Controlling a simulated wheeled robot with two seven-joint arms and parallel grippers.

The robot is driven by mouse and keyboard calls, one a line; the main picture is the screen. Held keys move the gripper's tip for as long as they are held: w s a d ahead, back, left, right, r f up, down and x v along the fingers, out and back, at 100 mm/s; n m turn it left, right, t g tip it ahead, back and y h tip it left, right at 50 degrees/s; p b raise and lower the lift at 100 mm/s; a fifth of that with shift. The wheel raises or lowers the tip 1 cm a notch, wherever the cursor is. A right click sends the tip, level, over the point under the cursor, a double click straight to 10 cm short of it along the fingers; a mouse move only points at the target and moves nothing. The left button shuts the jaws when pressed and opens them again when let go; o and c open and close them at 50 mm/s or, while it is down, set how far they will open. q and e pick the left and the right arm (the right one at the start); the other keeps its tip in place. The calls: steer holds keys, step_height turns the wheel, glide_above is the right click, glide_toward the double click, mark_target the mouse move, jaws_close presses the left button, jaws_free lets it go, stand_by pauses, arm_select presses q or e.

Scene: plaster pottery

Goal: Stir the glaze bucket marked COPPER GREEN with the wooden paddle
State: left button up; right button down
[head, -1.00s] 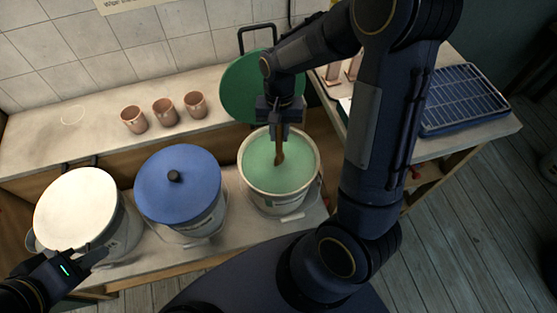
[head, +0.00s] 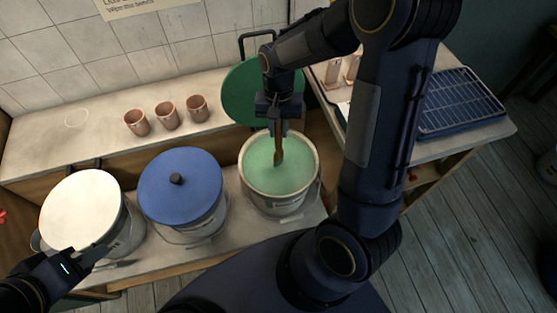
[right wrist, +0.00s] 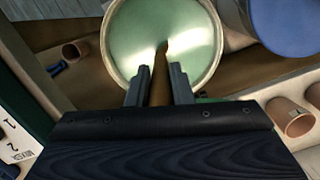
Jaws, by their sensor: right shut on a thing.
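The open bucket of green glaze (head: 300,172) stands at the right end of the bucket row in the head view. It also shows in the right wrist view (right wrist: 127,50). Its label is too small to read. My right gripper (head: 279,127) is above the bucket, shut on the wooden paddle (head: 278,150). The paddle points down, its lower end in the green glaze; it also shows between the fingers in the right wrist view (right wrist: 159,88). My left gripper (head: 97,254) is beside the white-lidded bucket at the lower left; its finger gap is unclear.
A bucket with a blue lid (head: 180,186) and one with a white lid (head: 80,210) stand left of the glaze. A green round lid (head: 240,92) leans behind it. Three clay cups (head: 167,114) stand on the shelf. A blue rack (head: 460,100) lies on the right table.

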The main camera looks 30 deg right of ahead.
steer(key=shift+r+p, duration=2.7)
steer(key=shift+r, duration=1)
step_height(320, 180, up, 5)
steer(key=p, duration=0.4)
steer(key=shift+r+p, duration=0.3)
steer(key=shift+r, duration=2.2)
